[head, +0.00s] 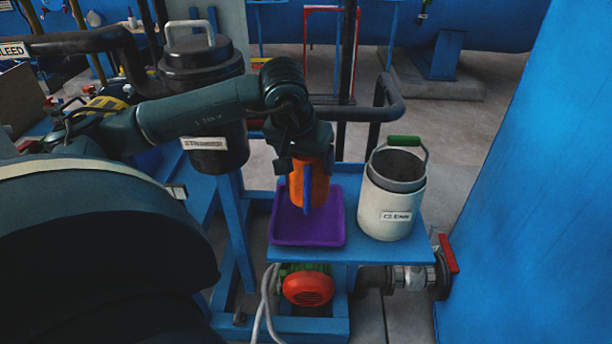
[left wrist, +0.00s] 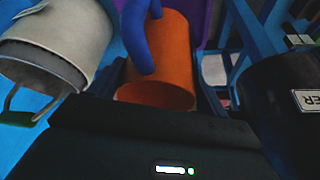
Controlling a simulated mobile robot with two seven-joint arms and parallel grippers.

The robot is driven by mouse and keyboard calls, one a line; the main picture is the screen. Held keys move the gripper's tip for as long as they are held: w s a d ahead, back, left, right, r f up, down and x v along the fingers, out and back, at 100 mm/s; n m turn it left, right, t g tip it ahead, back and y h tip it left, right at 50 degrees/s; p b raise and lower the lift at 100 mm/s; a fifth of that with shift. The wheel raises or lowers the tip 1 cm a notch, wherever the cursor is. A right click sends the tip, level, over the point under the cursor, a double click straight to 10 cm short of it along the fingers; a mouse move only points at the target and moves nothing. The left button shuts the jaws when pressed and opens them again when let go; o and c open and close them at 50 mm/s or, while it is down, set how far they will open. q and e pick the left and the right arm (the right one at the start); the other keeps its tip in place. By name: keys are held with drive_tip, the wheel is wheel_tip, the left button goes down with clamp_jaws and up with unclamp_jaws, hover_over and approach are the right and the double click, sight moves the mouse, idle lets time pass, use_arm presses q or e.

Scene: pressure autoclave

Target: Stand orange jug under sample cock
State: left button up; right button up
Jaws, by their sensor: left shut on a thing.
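The orange jug (head: 318,182) with a blue handle is upright over the purple tray (head: 333,238) on the blue stand. It also shows in the left wrist view (left wrist: 172,60), with its open rim toward the camera and its blue handle (left wrist: 136,38) on the near side. My left gripper (head: 308,160) reaches down from above and is shut on the jug. Whether the jug's base touches the tray is hard to tell. My right gripper is not in view. I cannot make out the sample cock in these frames.
A white bucket (head: 388,213) with a green-gripped handle stands right of the tray. A black labelled strainer (head: 207,95) stands to the left. A dark pipe (head: 385,103) runs behind the stand. A red motor (head: 308,288) sits below, and a red valve handle (head: 448,254) is at right.

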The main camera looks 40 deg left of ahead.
use_arm(q)
drive_tip(key=shift+f, duration=2.1)
drive_tip(key=shift+f, duration=0.25)
drive_tip(key=o, duration=1.3)
drive_tip(key=shift+r, duration=0.1)
